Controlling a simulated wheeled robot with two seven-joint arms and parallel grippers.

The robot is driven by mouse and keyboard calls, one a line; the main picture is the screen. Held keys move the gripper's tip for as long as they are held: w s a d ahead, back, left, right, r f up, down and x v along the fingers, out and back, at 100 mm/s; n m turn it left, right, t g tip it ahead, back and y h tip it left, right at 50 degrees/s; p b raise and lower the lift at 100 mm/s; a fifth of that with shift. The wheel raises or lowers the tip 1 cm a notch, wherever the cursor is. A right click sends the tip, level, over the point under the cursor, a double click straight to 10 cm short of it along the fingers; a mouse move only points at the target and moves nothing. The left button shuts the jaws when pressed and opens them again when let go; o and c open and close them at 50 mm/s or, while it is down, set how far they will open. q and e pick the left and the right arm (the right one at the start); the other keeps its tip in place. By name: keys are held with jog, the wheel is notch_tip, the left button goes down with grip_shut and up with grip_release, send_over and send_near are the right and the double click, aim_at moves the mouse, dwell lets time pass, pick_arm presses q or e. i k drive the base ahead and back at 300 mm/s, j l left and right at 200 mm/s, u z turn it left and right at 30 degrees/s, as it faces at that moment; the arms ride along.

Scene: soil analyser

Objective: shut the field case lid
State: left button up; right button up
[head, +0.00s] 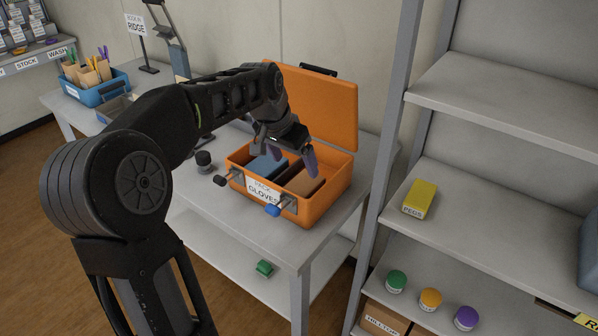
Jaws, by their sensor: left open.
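The orange field case (325,208) stands on the grey table with its lid (325,110) raised, leaning upright at the back. Inside lie a blue item (266,167) and a brown item (304,182). My left gripper (293,160) is open above the case's inside, in front of the lid and apart from it as far as I can see. My left arm hides part of the lid's left side. My right gripper is out of view.
A grey shelf unit (480,100) stands close to the right, holding a yellow box (420,199) and several coloured-lid jars. A dark knob-like object (203,160) stands left of the case. A blue bin (95,90) sits farther back left. The table's front right is clear.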

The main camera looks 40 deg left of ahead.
aim_at(324, 103)
jog(key=u, duration=1.35)
